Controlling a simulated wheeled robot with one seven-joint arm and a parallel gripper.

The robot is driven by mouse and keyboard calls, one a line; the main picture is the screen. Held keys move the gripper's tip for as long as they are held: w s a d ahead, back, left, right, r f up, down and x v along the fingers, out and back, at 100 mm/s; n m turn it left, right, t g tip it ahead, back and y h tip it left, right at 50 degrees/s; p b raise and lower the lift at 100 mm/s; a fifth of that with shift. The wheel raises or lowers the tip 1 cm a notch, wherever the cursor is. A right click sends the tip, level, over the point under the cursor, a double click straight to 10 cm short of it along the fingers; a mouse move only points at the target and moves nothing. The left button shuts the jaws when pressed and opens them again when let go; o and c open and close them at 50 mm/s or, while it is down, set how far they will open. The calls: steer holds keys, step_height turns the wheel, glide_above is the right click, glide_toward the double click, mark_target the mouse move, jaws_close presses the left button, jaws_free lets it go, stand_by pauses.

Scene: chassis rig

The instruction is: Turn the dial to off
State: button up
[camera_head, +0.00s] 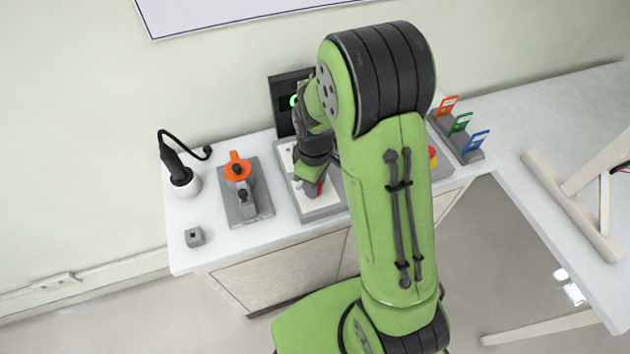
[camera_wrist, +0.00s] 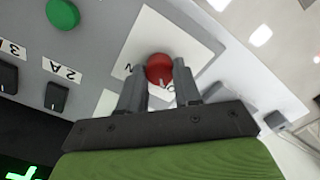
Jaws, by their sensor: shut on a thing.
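The dial is a round red knob (camera_wrist: 160,68) on a white plate (camera_wrist: 187,45) of a grey panel. It sits between the two fingers of my gripper (camera_wrist: 158,80) in the wrist view, and the fingers are shut on it. A small pale mark shows on the knob's lower side. Letters on the plate are partly hidden by the fingers; an N shows at left and an O at lower right. In the head view my gripper (camera_head: 312,180) is down at the panel (camera_head: 322,211), with a bit of red beside it; my arm hides much there.
The panel also has a green button (camera_wrist: 62,13) and black switches (camera_wrist: 56,96). A dark screen (camera_head: 284,104) with a green sign stands behind. An orange-handled device (camera_head: 240,180), a corded tool holder (camera_head: 186,184) and a small grey block (camera_head: 194,237) are at left; coloured tags (camera_head: 461,123) at right.

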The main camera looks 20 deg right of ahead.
stand_by(0.4)
steer(key=o, duration=1)
steer(key=shift+o, duration=0.2)
step_height(320, 180, up, 16)
steer(key=p, duration=0.3)
steer(key=shift+p, duration=0.35)
steer(key=s+r+m+t, duration=0.2)
steer(key=s+r+m, duration=0.1)
steer(key=s, duration=0.6)
steer(key=s+r+m+t, duration=0.3)
steer(key=s+r+m, duration=0.1)
steer(key=s, duration=0.4)
steer(key=shift+s+r+m+t, duration=0.3)
steer(key=shift+s+m, duration=0.1)
steer(key=shift+m, duration=0.4)
